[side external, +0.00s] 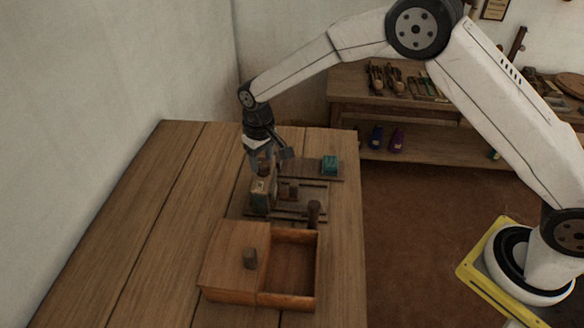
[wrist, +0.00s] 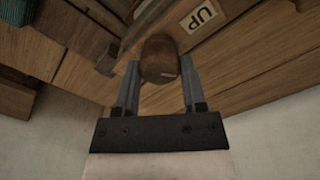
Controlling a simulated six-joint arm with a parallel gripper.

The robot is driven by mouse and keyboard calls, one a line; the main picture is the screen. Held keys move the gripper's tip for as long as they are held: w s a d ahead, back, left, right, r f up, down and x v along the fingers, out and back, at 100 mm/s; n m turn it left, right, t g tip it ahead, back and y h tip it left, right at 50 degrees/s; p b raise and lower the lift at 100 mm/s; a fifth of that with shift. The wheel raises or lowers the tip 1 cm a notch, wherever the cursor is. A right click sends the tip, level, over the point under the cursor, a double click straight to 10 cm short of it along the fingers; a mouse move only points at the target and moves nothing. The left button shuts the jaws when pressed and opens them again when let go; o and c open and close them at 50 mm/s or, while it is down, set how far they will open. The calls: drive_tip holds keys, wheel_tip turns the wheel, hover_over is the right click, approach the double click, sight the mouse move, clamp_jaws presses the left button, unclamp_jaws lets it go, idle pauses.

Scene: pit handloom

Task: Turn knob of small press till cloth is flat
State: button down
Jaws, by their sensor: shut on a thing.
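My gripper (side external: 263,163) points down over the small wooden press (side external: 261,198) on the table. In the wrist view, the two fingers of my gripper (wrist: 160,72) stand on either side of a round brown knob (wrist: 160,57) and are shut on it. A light mark shows on the knob's face. A pale label reading "UP" (wrist: 202,15) lies just beyond the knob. I cannot make out any cloth in the press, so I cannot tell whether it is flat.
A wooden box (side external: 235,292) with a partly slid lid stands in front of the press. A teal block (side external: 329,164) sits on a board behind it, to the right. A short dark post (side external: 313,213) stands close by. The table's left side is clear.

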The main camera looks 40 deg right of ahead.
sight(263, 161)
drive_tip(key=shift+m, duration=0.7)
drive_tip(key=shift+c, duration=0.7)
unclamp_jaws()
drive_tip(key=shift+r, duration=0.1)
drive_tip(key=shift+r, duration=3.85)
drive_tip(key=shift+d, duration=0.1)
